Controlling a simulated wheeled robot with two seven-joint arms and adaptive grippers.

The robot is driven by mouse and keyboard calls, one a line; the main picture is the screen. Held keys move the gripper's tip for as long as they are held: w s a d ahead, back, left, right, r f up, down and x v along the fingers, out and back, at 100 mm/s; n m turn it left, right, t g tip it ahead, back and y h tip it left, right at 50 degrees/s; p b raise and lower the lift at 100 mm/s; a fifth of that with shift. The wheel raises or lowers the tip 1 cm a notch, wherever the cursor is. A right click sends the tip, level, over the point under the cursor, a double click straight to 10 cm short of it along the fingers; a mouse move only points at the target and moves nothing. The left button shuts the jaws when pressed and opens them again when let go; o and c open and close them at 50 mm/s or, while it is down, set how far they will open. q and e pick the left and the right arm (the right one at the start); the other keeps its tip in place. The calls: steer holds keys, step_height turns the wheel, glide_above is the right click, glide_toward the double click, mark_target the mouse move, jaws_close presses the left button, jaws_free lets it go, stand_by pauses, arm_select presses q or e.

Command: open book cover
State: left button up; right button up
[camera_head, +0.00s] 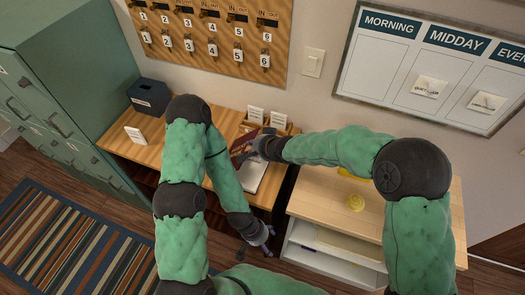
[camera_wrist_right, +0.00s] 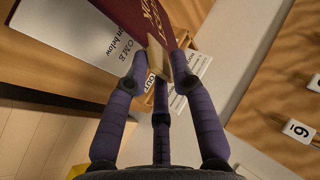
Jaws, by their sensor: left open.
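The book lies on the wooden desk, with its dark red cover (camera_head: 240,148) raised at an angle and a white page (camera_head: 253,177) showing beside it. In the right wrist view the red cover (camera_wrist_right: 150,14) with gold lettering and the printed white page (camera_wrist_right: 75,28) are at the top. My right gripper (camera_head: 258,148) is at the cover's right side in the head view. Its fingers (camera_wrist_right: 158,82) are spread in the wrist view, with the cover just beyond the tips; contact cannot be told. My left gripper (camera_head: 266,244) is open and empty, low in front of the desk.
A card holder (camera_head: 275,120) with white cards stands behind the book. A dark box (camera_head: 149,96) and a small white sign (camera_head: 135,135) are on the desk's left. A lighter wooden cabinet (camera_head: 325,190) with a yellow object (camera_head: 355,203) is to the right.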

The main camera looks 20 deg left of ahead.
steer(key=shift+d+f+m+y+p, duration=0.35)
steer(key=shift+d+f+y, duration=0.65)
steer(key=shift+d+f, duration=0.3)
steer(key=p+v, duration=0.6)
steer(key=v, duration=0.2)
steer(key=shift+s+d, duration=0.2)
steer(key=shift+s, duration=0.1)
steer(key=shift+a+r, duration=0.1)
steer(key=shift+r, duration=0.05)
steer(key=a+r+p, duration=0.1)
steer(key=r, duration=0.1)
steer(key=a+r+p, duration=0.2)
steer(key=shift+a+r, duration=0.1)
steer(key=shift+a, duration=0.1)
stand_by(0.6)
